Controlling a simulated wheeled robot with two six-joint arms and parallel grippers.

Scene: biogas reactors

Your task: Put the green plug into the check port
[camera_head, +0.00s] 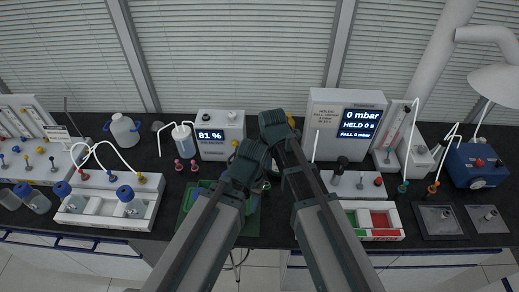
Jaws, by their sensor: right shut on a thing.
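A green plug-like piece (403,187) with a white tube rising from it stands on the bench at the right; I cannot be sure it is the task's plug. My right gripper (274,122) is out over the back of the bench, between the 81 % box and the pressure tester (328,112). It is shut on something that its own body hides. My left gripper (246,160) is lower, just left of the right arm; its fingers are not clear. The check port cannot be made out; a dark round fitting (342,164) shows below the tester's screen.
A green tray (186,205) lies partly behind my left arm. A rack (110,213) with blue-capped bottles is at left, a red and green bin (386,238) at right.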

